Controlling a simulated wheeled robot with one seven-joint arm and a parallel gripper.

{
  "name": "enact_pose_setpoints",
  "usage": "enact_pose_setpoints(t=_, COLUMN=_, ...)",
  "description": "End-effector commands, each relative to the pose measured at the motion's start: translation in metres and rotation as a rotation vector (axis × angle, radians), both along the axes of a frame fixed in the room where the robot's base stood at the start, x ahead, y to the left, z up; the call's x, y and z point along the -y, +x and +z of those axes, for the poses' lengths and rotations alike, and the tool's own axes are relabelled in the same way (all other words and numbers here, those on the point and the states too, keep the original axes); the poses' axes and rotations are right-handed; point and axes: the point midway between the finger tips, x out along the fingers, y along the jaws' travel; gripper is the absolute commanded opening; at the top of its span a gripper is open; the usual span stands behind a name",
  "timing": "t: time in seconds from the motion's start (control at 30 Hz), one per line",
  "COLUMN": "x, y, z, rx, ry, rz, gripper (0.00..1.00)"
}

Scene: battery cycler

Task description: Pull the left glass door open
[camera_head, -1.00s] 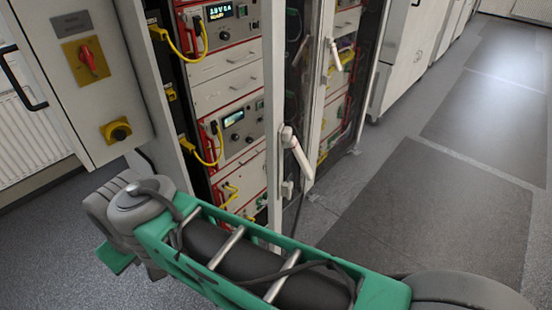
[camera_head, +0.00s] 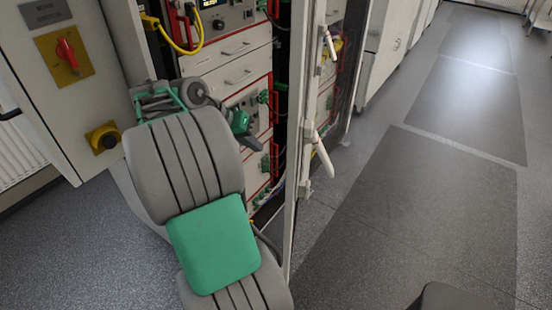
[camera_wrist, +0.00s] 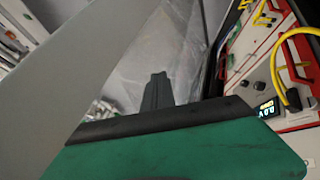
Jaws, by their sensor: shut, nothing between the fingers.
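The left glass door (camera_head: 293,205) stands partly open, swung out from the cabinet and seen nearly edge-on. Its white handle (camera_head: 322,158) is on the outer side, to the right of the frame. My arm reaches into the opening from the left. My gripper (camera_head: 258,140) is on the inner side of the door, in front of the rack, and is not on the handle. In the wrist view, its dark fingers (camera_wrist: 157,88) are together and empty, with the clear glass pane (camera_wrist: 165,45) beyond them. I cannot tell whether they touch the glass.
Rack units (camera_head: 232,50) with red handles and yellow cables fill the cabinet; they also show close on the right in the wrist view (camera_wrist: 275,85). A panel with a red switch (camera_head: 66,50) stands at left. The floor to the right (camera_head: 420,200) is open.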

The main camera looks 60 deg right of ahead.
Motion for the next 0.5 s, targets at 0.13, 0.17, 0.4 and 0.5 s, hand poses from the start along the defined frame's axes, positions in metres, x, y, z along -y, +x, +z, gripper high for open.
enact_pose_setpoints(t=0.13, x=0.010, y=-0.009, z=-0.016, rx=-0.001, ry=0.001, rz=-0.003, gripper=0.00)
enact_pose_setpoints(t=0.17, x=0.013, y=-0.011, z=-0.021, rx=-0.002, ry=0.002, rz=-0.002, gripper=0.00)
enact_pose_setpoints(t=0.4, x=0.039, y=-0.030, z=-0.062, rx=-0.002, ry=0.003, rz=-0.003, gripper=0.00)
enact_pose_setpoints(t=0.5, x=0.049, y=-0.038, z=-0.076, rx=0.000, ry=0.001, rz=-0.002, gripper=0.00)
